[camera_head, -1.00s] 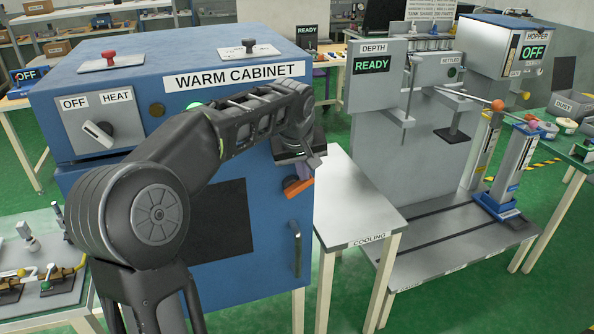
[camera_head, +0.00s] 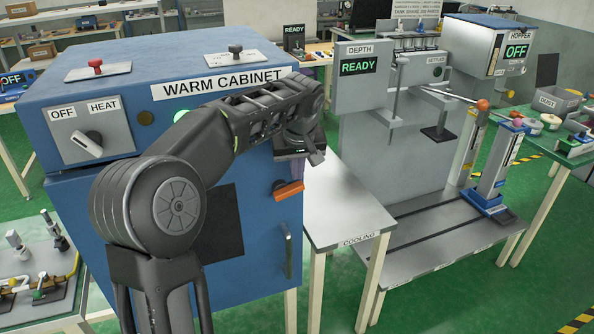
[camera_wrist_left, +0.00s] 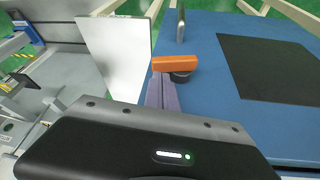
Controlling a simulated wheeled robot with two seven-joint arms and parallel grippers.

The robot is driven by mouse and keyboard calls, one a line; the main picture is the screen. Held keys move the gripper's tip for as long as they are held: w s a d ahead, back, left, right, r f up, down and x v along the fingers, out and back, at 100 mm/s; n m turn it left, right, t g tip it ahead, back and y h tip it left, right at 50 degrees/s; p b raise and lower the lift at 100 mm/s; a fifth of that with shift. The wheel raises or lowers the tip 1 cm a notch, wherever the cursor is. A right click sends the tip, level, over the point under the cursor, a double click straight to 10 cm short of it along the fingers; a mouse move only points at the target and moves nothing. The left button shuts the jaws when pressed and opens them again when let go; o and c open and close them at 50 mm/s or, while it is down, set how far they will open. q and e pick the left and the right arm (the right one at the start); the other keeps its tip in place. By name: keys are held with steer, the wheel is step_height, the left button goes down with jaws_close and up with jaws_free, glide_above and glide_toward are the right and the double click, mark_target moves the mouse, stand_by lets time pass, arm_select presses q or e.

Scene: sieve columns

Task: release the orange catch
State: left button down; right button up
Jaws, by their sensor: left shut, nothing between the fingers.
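The orange catch (camera_head: 289,190) is a short bar on a dark round pivot, on the upper right of the blue cabinet door. In the head view it lies nearly level, tilted slightly. In the left wrist view the orange catch (camera_wrist_left: 175,63) lies crosswise, just past my fingertips. My left gripper (camera_head: 281,183) is shut and empty. Its purple-grey fingers (camera_wrist_left: 163,95) are together in the wrist view, with their tips right beside the catch; I cannot tell whether they touch. My left arm hides part of the cabinet front. My right gripper is not in view.
The warm cabinet (camera_head: 60,210) has a door handle (camera_head: 287,250) below the catch and a knob (camera_head: 88,140) at its upper left. The cooling table (camera_head: 335,205) stands close on the right, its top clear. The depth and hopper machine (camera_head: 385,170) stands beyond it.

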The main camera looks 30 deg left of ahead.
mark_target(294, 189)
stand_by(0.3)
arm_select(q)
steer(key=shift+r, duration=0.2)
steer(key=r+p, duration=0.3)
steer(key=shift+s+a+r, duration=0.3)
steer(key=shift+r, duration=0.05)
steer(key=w+d+r+b, duration=0.1)
steer(key=w+d+r, duration=0.2)
steer(key=d+r, duration=0.3)
steer(key=shift+d, duration=0.5)
steer(key=shift+w+r, duration=0.1)
